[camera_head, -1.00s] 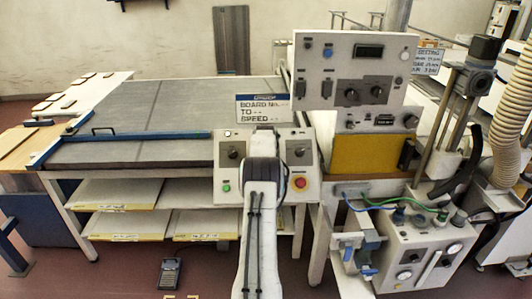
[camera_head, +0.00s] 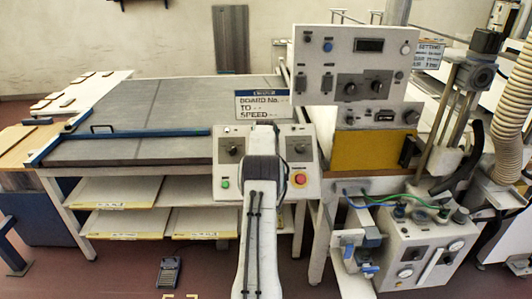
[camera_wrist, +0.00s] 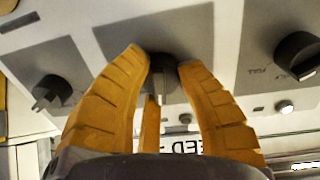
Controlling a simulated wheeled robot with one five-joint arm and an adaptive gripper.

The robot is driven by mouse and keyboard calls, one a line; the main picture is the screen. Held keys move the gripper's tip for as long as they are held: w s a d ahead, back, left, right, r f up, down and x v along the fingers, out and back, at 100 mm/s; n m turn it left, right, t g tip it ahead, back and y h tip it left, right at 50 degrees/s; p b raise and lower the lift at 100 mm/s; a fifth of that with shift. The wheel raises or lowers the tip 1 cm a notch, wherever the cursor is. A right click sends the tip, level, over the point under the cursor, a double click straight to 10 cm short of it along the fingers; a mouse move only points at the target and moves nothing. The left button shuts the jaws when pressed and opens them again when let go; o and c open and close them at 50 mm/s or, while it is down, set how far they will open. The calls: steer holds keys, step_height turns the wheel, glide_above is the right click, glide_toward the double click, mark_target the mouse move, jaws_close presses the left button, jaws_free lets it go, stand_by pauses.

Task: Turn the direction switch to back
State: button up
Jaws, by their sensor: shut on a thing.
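In the head view the control panel (camera_head: 222,190) stands at the table's front edge. My arm covers its middle, hiding the switch and my gripper.
Neighbouring knobs sit on either side in the wrist view, one (camera_wrist: 50,93) left and one (camera_wrist: 298,52) right. A green button (camera_head: 225,184) and a red stop button (camera_head: 299,180) flank my arm. A sign (camera_head: 263,104) stands behind the panel.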

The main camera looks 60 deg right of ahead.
steer(key=n+b, duration=0.2)
steer(key=n, duration=0.1)
steer(key=shift+w+r+n, duration=0.1)
steer(key=shift+n, duration=0.2)
jaws_close()
steer(key=n+b, duration=0.1)
steer(key=n, duration=0.4)
steer(key=shift+w+r+h, duration=0.1)
steer(key=shift+h, duration=0.2)
steer(key=shift+a+n, duration=0.1)
steer(key=shift+n, duration=0.2)
steer(key=o, duration=0.9)
jaws_free()
steer(key=shift+w, duration=0.2)
steer(key=o, duration=0.3)
steer(key=shift+s+f, duration=0.15)
steer(key=shift+f, duration=0.05)
steer(key=v, duration=1.2)
steer(key=shift+s, duration=0.1)
